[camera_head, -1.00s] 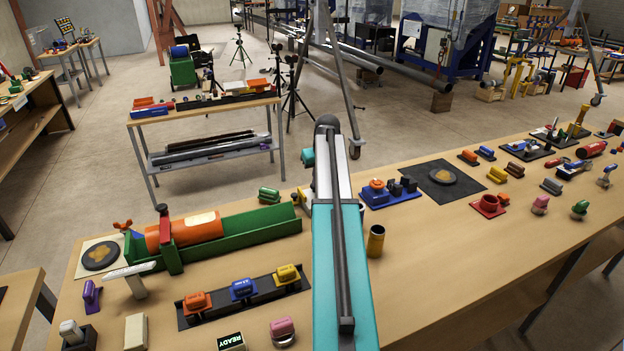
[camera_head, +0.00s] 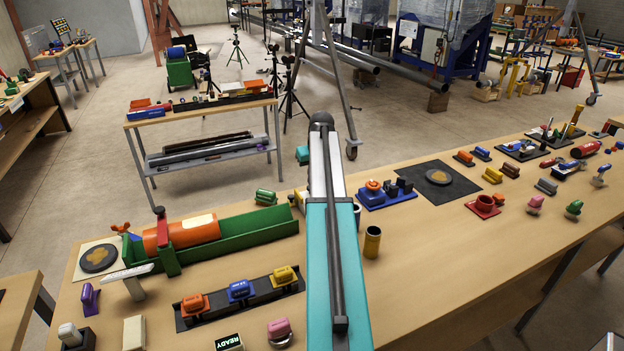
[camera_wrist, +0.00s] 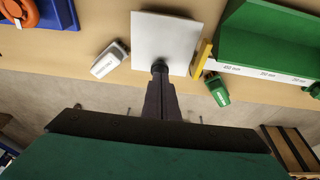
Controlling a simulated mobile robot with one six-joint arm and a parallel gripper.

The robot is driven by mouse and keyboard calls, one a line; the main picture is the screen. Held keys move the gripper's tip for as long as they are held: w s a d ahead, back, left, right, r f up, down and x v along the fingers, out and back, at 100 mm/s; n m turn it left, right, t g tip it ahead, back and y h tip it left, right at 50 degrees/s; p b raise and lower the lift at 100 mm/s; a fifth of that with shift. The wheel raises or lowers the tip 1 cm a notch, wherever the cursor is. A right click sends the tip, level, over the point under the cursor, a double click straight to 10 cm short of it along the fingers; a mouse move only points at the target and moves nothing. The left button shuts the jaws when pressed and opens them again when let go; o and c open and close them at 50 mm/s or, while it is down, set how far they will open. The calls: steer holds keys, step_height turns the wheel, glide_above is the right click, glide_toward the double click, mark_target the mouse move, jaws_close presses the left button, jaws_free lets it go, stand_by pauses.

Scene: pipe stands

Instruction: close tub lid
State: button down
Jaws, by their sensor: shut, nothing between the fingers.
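My gripper (camera_wrist: 160,68) is shut and empty in the wrist view. Its dark fingertips are at the near edge of a white square panel (camera_wrist: 172,32), overlapping it; I cannot tell whether they touch. I cannot tell whether this panel is the tub's lid or another part of the tub. An upright yellow piece (camera_wrist: 202,58) stands along the panel's right edge. In the head view my arm hides the gripper and most of this spot; only a yellow bit (camera_head: 299,199) shows left of the arm.
A long green trough (camera_head: 255,229) lies left of my arm, also in the wrist view (camera_wrist: 275,42). A green-handled stamp (camera_wrist: 217,90) and a grey-white one (camera_wrist: 110,60) flank the panel. A brass cup (camera_head: 372,242) stands right of the arm. An orange ring (camera_wrist: 22,10) is at upper left.

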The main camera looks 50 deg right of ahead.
stand_by(0.3)
steer(key=shift+a+r+p, duration=0.1)
steer(key=shift+r+p, duration=1.05)
steer(key=shift+r, duration=0.9)
steer(key=d+b+v, duration=0.1)
steer(key=b+v, duration=0.2)
steer(key=v, duration=0.7)
steer(key=shift+a, duration=0.35)
steer(key=shift+w, duration=0.1)
